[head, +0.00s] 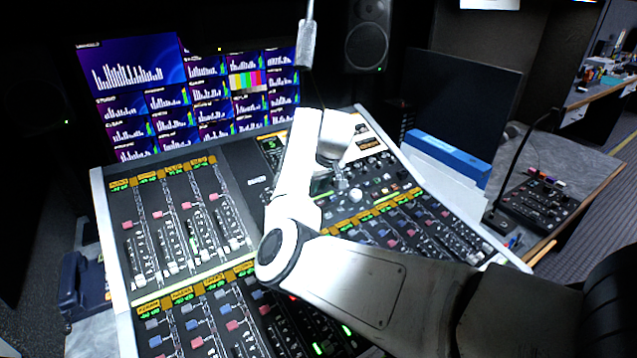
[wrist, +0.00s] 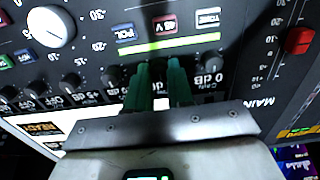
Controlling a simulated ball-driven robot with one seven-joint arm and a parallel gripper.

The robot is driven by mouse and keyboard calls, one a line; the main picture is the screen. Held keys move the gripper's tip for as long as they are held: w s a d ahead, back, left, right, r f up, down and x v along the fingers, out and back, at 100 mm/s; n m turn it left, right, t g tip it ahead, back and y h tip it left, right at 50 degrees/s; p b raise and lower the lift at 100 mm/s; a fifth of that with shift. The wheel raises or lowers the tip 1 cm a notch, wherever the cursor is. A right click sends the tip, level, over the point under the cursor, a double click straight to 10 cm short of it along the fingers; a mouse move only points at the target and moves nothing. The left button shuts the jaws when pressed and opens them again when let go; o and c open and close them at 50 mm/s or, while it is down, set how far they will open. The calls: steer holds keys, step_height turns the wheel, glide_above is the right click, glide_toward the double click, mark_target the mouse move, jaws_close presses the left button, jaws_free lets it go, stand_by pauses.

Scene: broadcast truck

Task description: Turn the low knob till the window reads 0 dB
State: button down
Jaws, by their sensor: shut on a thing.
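My gripper (wrist: 160,75) has two green fingers, closed on a small dark knob (wrist: 160,100) in a row of similar knobs, in the wrist view. The fingers hide most of the held knob, and I cannot read its label or its window. I cannot tell which knob that reading belongs to. In the head view my gripper (head: 341,182) reaches down to the console's upper middle panel, and the knob there is hidden.
The mixing console (head: 248,181) carries several faders and buttons. In the wrist view a large white knob (wrist: 50,27) and lit buttons (wrist: 166,26) lie close by. A red fader cap (wrist: 299,40) is at the right. A thin boom (head: 307,42) hangs above; a dark screen (head: 462,92) stands behind right.

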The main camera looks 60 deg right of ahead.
steer(key=shift+r, duration=0.1)
steer(key=n+p, duration=0.2)
steer(key=p, duration=0.1)
steer(key=shift+r+n, duration=0.1)
steer(key=shift+n, duration=0.2)
steer(key=shift+n+p, duration=1.2)
steer(key=shift+n, duration=0.3)
steer(key=shift+f, duration=0.2)
steer(key=c, duration=1)
jaws_free()
steer(key=v, duration=1)
steer(key=shift+s+a+r, duration=0.1)
steer(key=shift+a+r, duration=0.1)
steer(key=shift+r, duration=0.15)
